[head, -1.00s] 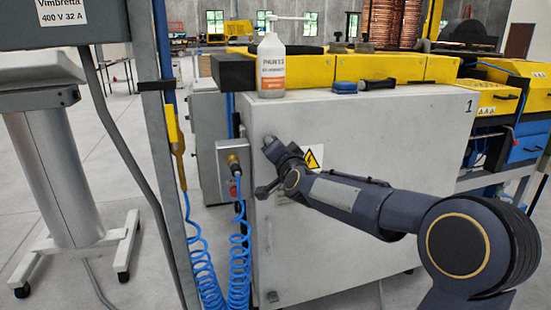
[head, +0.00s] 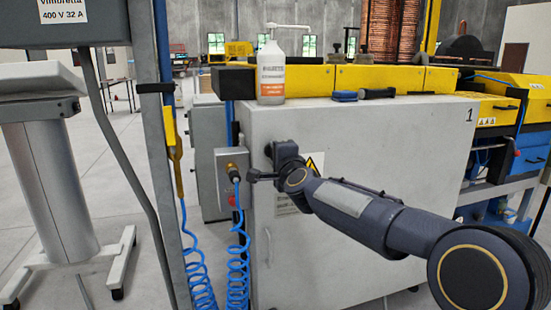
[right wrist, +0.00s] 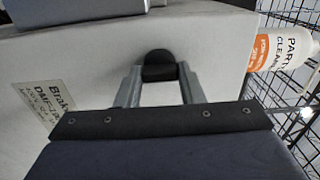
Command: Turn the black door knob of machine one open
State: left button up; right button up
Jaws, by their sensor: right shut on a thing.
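Machine one is the light grey cabinet (head: 370,200) marked "1" at its upper right. Its black door knob (right wrist: 158,68) shows in the right wrist view as a dark rounded piece on the grey door. My right gripper (right wrist: 158,78) is shut on the knob, with a grey finger on either side of it. In the head view my right gripper (head: 270,152) is at the door's upper left, and the wrist largely hides the knob there. The door looks closed against the cabinet. My left gripper is not in view.
A grey control box (head: 232,178) with a blue coiled cable (head: 238,262) is close left of the gripper. A white spray bottle (head: 271,75), a blue brush (head: 344,96) and a black-handled tool (head: 378,93) are on top of the cabinet. A grey post (head: 150,130) stands further left.

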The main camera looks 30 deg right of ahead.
dwell(0.5)
jog(key=o, duration=1)
jog(key=v, duration=0.7)
jog(key=shift+s+a, duration=0.1)
jog(key=shift+s, duration=0.3)
